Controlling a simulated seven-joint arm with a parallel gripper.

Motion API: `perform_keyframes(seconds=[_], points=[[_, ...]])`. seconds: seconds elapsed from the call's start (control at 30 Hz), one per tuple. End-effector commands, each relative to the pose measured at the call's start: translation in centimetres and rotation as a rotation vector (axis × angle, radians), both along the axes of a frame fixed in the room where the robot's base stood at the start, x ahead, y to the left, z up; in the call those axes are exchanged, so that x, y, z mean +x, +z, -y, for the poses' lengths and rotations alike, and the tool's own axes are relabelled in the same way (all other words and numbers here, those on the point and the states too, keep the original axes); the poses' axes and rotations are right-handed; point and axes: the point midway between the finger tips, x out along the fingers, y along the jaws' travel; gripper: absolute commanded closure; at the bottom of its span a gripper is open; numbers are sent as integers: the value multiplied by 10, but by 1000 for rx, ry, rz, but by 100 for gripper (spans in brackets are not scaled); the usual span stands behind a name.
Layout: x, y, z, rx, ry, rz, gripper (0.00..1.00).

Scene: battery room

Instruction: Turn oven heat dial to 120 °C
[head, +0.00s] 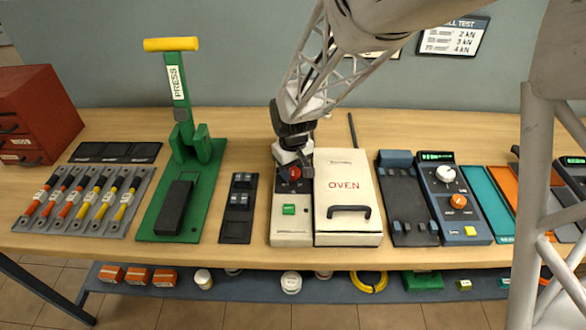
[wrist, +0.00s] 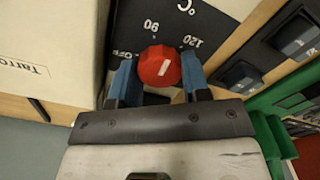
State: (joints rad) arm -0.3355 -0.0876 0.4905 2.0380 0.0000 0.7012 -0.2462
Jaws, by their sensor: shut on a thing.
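The red heat dial (head: 295,172) sits on the dark panel of the oven's control strip, left of the oven (head: 345,205). In the wrist view the red dial (wrist: 160,66) lies between the two blue fingers, which press on its sides. My gripper (wrist: 160,80) is shut on it; in the head view the gripper (head: 293,165) comes down over the dial from above. The dial's white mark points up and to the right in the wrist view, between the printed 90 and 120. OFF and °C also show on the panel.
A green button (head: 289,209) is in front of the dial. The oven lid has a dark handle (head: 349,210). A black two-slot holder (head: 239,205) and the green press (head: 182,180) stand to the left. A dark battery fixture (head: 408,205) stands to the right.

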Motion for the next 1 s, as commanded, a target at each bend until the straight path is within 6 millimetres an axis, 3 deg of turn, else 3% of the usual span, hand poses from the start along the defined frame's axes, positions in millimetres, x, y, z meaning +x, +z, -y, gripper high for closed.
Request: perform_keyframes(seconds=[0.6,1.0], points=[[0,0,0,0,-536,1,81],[0,0,0,1,-666,2,81]])
